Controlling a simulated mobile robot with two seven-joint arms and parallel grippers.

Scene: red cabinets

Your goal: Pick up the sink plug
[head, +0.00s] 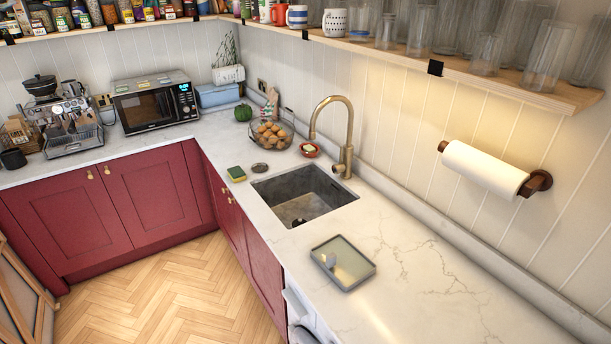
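A small round, flat grey-brown disc (260,168) lies on the white counter just behind the sink's far-left edge; it looks like the sink plug. The square grey sink (318,186) is set into the counter and is empty apart from a small dark round spot (299,222) low at its near side, which looks like the drain, though it is too small to tell. A brass tap (348,130) arches over the sink from the wall side. Neither of my grippers is in view.
A green-and-yellow sponge (236,174) lies left of the disc. A wire basket of brown round items (271,134) and a small red dish (310,150) stand behind. A shallow tray (343,262) lies nearer on the counter. The counter right of it is clear.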

